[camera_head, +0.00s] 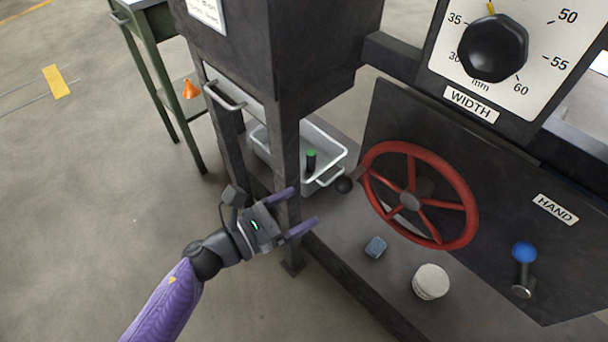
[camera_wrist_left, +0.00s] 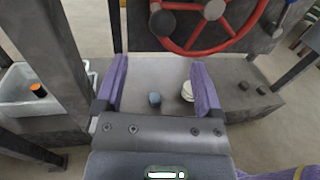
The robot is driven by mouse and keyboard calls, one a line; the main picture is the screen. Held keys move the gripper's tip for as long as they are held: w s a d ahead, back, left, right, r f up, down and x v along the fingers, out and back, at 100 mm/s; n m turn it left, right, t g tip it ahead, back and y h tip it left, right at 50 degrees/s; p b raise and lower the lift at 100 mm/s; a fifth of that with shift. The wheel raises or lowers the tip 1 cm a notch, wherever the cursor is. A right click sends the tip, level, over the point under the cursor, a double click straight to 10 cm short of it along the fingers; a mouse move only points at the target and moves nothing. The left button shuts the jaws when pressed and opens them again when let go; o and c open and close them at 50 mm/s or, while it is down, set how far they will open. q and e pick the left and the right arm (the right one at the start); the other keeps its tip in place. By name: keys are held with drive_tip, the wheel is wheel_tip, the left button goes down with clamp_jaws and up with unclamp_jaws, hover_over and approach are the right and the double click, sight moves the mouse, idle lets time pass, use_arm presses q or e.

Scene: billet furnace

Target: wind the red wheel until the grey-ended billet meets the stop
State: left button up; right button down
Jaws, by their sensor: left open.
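The red wheel (camera_head: 410,201) is upright on a dark panel, with a black knob (camera_head: 343,184) on its left side. The wheel also shows at the top of the left wrist view (camera_wrist_left: 215,10), with the knob (camera_wrist_left: 162,22) above the gap between my fingers. My left gripper (camera_head: 305,206) is open and empty, left of the wheel and apart from the knob; its fingers show in the left wrist view (camera_wrist_left: 160,82). I cannot see the grey-ended billet or the stop. My right gripper is not in view.
A pale bin (camera_head: 335,148) holds a green-ended dark cylinder (camera_head: 311,161); the wrist view shows an orange-ended one (camera_wrist_left: 38,90). A blue-grey block (camera_head: 375,247) and white round piece (camera_head: 430,282) lie below the wheel. A blue-knobbed lever (camera_head: 523,253) is right, a width dial (camera_head: 493,48) above.

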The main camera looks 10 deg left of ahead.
sight(337, 189)
use_arm(q)
drive_tip(key=b+x, duration=0.1)
drive_tip(key=x, duration=0.7)
drive_tip(key=shift+w+d+b, duration=0.15)
drive_tip(key=shift+d+b, duration=0.2)
drive_tip(key=shift+w+d, duration=0.35)
drive_tip(key=shift+d, duration=0.1)
clamp_jaws()
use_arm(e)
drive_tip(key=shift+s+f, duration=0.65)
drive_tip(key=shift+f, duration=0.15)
